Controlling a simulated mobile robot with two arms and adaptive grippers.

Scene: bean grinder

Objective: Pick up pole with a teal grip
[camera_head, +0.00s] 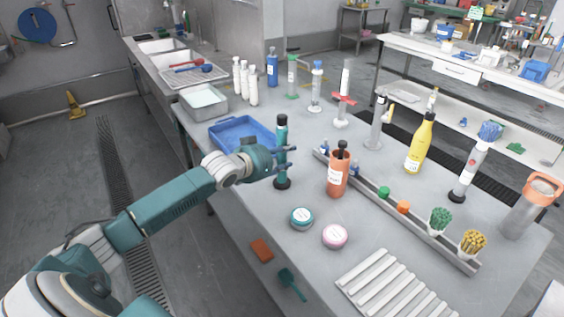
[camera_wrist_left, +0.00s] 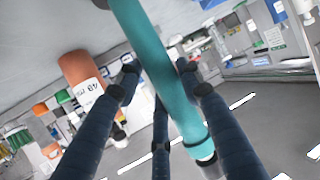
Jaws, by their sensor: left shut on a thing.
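The pole with a teal grip (camera_head: 281,143) stands upright on the grey table (camera_head: 240,211) in the head view, with a dark top and a dark round base. In the left wrist view the teal shaft (camera_wrist_left: 160,70) runs down between my dark fingers. My left gripper (camera_head: 288,157) comes in from the left and is shut around the middle of the pole. Its base appears at the tabletop; I cannot tell whether it touches. My right gripper is not in view.
An orange labelled bottle (camera_head: 338,176) stands close to the right of the pole. A blue tray (camera_head: 243,135) lies behind my gripper. Two round tins, teal-lidded (camera_head: 301,217) and pink-lidded (camera_head: 335,235), sit in front. A long rail (camera_head: 412,217) runs to the right.

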